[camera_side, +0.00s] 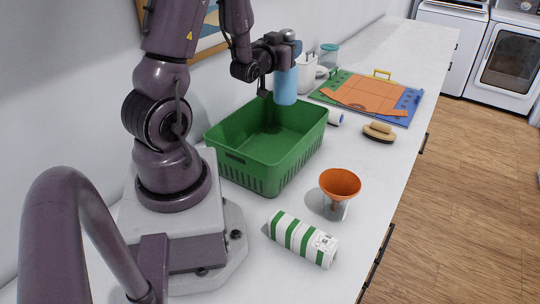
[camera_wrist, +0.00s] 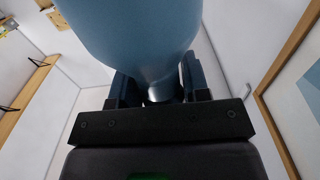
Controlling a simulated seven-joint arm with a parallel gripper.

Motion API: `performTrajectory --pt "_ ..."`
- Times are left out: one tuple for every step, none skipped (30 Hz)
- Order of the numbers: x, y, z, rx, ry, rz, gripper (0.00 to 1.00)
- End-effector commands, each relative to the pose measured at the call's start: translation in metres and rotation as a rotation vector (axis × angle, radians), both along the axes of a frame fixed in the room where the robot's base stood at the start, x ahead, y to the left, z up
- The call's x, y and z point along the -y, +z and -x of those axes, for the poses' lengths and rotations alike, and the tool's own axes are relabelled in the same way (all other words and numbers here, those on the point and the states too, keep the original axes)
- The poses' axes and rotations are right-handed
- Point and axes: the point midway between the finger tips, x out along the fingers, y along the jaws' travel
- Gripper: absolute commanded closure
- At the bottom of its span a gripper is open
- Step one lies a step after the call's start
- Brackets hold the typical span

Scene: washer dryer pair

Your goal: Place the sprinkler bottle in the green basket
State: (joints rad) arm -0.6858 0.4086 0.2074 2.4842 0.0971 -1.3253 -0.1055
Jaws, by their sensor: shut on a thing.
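A light blue bottle, which I take to be the sprinkler bottle (camera_side: 285,88), hangs from my gripper (camera_side: 286,44) in the side view. My gripper is shut on its narrow upper part. The bottle is above the far end of the green basket (camera_side: 252,172), and the basket looks empty where I can see inside. In the wrist view, the blue bottle (camera_wrist: 135,25) fills the upper middle between the two dark fingers of my gripper (camera_wrist: 158,88). The bottle's grasped part is mostly hidden by the fingers.
An orange funnel (camera_side: 340,183) on a clear vessel and a green-striped roll (camera_side: 302,239) stand and lie nearer. A brush (camera_side: 379,132), a colourful board (camera_side: 372,97) and a white jug (camera_side: 306,74) are beyond the basket. The counter's right edge is close.

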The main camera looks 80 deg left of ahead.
Motion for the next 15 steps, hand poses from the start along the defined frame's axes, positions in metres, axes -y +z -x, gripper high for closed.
performTrajectory --pt "-0.003 -0.004 0.005 -0.002 0.009 0.002 0.97" --pt "-0.002 -0.009 0.003 -0.004 0.005 0.004 0.97" --pt "-0.002 -0.014 0.002 -0.004 0.004 0.004 0.97" --pt "-0.002 -0.018 0.002 -0.004 0.004 0.004 0.97" --pt "-0.001 -0.021 0.003 -0.003 0.004 0.003 0.97" --pt "-0.001 -0.026 0.003 -0.004 0.004 0.004 0.97" --pt "-0.001 -0.031 0.002 -0.004 0.004 0.004 0.97" --pt "-0.001 -0.035 0.002 -0.004 0.004 0.004 0.97" --pt "-0.001 -0.039 0.002 -0.003 0.003 0.003 0.97" --pt "-0.001 -0.042 0.002 -0.003 0.003 0.003 0.97" --pt "-0.001 -0.045 0.002 -0.002 0.003 0.002 0.97" --pt "-0.001 -0.051 0.002 -0.003 0.003 0.003 0.97" --pt "-0.001 -0.054 0.002 -0.002 0.003 0.002 0.97" --pt "-0.001 -0.056 0.002 -0.001 0.003 0.001 0.97" --pt "-0.001 -0.059 0.002 -0.001 0.003 0.001 0.97"
